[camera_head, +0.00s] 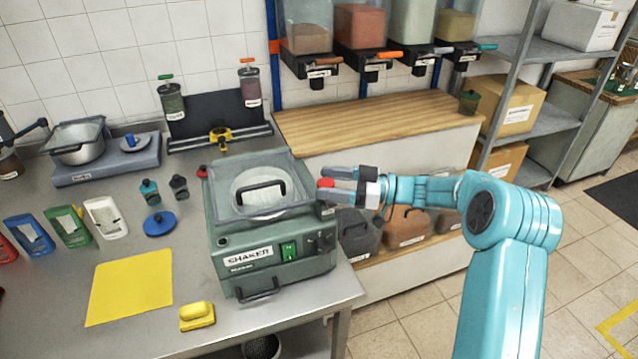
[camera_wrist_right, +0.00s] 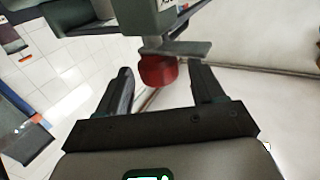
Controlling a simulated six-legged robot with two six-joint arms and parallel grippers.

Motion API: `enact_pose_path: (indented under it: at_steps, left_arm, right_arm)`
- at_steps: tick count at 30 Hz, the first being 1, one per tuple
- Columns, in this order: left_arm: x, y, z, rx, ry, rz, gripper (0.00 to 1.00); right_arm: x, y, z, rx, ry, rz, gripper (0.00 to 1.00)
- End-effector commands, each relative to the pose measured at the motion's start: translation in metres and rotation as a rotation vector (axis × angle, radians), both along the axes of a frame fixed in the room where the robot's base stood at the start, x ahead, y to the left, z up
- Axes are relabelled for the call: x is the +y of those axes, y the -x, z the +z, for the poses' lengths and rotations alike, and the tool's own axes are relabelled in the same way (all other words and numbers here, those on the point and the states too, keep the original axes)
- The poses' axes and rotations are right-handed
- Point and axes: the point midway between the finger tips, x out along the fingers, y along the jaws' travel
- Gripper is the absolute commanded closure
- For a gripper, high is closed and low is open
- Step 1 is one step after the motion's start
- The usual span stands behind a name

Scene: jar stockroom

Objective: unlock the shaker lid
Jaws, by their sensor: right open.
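The green shaker (camera_head: 272,262) stands on the steel bench, with its label and a green switch on the front. Its clear lid (camera_head: 240,168) is down and has a black handle (camera_head: 262,193). A red latch knob (camera_head: 202,171) shows on the shaker's left side. Another red knob (camera_head: 325,183) is on the right side and also shows in the right wrist view (camera_wrist_right: 158,72). My right gripper (camera_head: 328,186) is open at this right knob. In the wrist view the knob lies between and just beyond the fingertips; I cannot tell whether they touch it. My left gripper is not in view.
A yellow mat (camera_head: 130,285) and a yellow block (camera_head: 197,315) lie left of the shaker. A blue disc (camera_head: 160,223) and small bottles are beside it. A wooden counter (camera_head: 380,118) with dispensers above stands behind.

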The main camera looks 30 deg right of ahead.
Motion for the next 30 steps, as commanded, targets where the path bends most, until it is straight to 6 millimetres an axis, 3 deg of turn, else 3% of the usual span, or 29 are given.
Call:
enact_pose_path:
  at_steps: [6,15,30]
  left_arm:
    - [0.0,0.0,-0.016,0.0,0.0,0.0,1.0]
    - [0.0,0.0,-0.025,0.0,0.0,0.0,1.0]
    - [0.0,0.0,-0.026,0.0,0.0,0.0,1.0]
  right_arm:
    - [-0.046,0.041,-0.003,-0.002,0.003,-0.007,0.33]
    - [-0.089,0.081,-0.001,-0.002,0.002,-0.002,0.33]
    - [-0.097,0.089,0.001,-0.003,0.001,0.0,0.33]
